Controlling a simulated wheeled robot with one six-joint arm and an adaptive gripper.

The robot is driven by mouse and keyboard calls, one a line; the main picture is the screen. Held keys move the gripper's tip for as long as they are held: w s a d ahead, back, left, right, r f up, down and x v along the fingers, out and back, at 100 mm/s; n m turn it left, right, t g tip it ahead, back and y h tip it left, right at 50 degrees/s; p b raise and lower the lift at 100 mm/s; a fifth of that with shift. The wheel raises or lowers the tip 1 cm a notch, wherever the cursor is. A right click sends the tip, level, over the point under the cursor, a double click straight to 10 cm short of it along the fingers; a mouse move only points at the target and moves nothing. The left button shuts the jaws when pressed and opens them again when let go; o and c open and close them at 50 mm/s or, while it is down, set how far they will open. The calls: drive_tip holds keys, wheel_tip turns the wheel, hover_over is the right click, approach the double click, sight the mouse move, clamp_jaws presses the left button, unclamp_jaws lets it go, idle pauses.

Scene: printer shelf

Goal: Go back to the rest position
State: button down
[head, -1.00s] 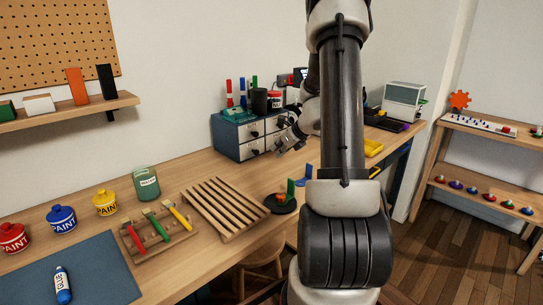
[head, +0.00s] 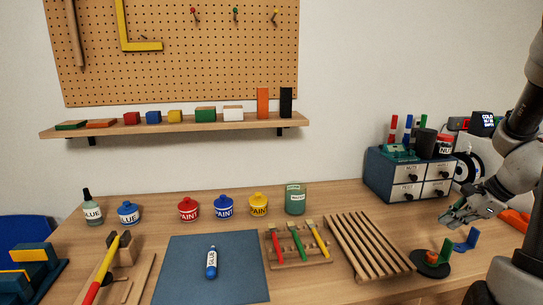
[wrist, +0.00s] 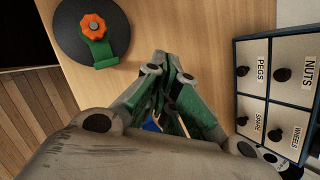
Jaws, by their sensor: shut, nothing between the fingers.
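My gripper (head: 458,217) is at the right of the head view, in front of the blue drawer cabinet (head: 371,176) and above the table (head: 345,200). Its fingers are together and hold nothing. In the wrist view my gripper (wrist: 172,75) points over the bare wooden tabletop. The black round base with a green holder and orange knob (wrist: 92,28) lies to its upper left there. The drawer cabinet (wrist: 240,90) stands to its right, its labelled drawers closed.
A slatted wooden rack (head: 368,246), a rack of coloured tools (head: 298,243) and a blue mat (head: 190,265) with a glue bottle (head: 211,262) lie on the table. Paint pots (head: 223,207) line the back. A wall shelf (head: 180,126) holds coloured blocks.

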drive_tip(key=s+a+r+n+h, duration=0.2)
drive_tip(key=s+a+r+n, duration=0.5)
drive_tip(key=s+r+n, duration=0.1)
drive_tip(key=s+a+r+n+h, duration=0.1)
drive_tip(key=s+a+r+n, duration=0.6)
drive_tip(key=s+n, duration=0.3)
drive_tip(key=r+n, duration=0.1)
drive_tip(key=n, duration=0.2)
drive_tip(key=shift+s+n+g+h, duration=0.3)
drive_tip(key=shift+g+h, duration=0.1)
